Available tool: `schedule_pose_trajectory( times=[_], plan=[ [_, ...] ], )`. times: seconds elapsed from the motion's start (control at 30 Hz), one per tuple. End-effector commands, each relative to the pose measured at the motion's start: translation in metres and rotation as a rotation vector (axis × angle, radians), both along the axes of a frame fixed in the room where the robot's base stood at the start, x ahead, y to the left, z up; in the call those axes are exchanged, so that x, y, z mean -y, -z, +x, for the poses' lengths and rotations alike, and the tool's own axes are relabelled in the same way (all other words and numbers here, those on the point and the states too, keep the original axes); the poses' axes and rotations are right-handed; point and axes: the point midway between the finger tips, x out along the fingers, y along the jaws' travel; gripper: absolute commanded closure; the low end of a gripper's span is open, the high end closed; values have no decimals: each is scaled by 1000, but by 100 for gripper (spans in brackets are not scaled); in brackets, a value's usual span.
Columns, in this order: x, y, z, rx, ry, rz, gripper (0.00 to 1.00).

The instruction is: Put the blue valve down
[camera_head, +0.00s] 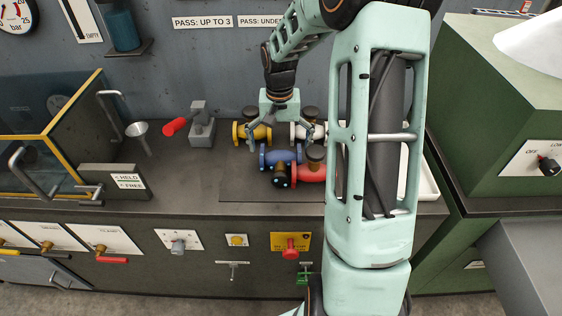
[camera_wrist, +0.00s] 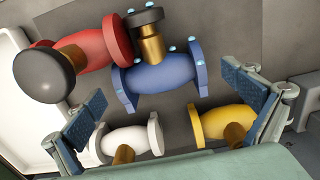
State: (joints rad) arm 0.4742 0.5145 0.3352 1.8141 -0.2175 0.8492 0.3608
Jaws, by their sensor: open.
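The blue valve (camera_head: 279,157) lies on the dark worktop among other valves. Its brass stem and dark knob point toward the front edge, so it looks tipped on its side. In the wrist view the blue valve (camera_wrist: 160,75) is at upper middle, with both blue flanges in sight. My gripper (camera_head: 279,147) is open just behind and above the blue valve, fingers spread and pointing down. In the wrist view my gripper (camera_wrist: 168,108) shows its two padded fingers wide apart, with nothing held between them.
A red valve (camera_head: 308,172) is close at the blue valve's right. A yellow valve (camera_head: 262,132) and a white valve (camera_head: 300,131) stand behind it. A white tray (camera_head: 428,185) is at the right, partly behind my arm. The worktop at front left (camera_head: 195,180) is clear.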

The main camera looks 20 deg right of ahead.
Motion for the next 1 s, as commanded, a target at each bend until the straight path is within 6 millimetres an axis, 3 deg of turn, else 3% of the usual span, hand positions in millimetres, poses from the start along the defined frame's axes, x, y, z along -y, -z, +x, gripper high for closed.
schedule_pose_trajectory(
  times=[0.33,0.67,1.0],
  plan=[
    [1,45,-4,-3,1,1,0],
    [2,53,-3,1,0,0,0],
    [2,52,-3,0,1,0,36]
  ],
)
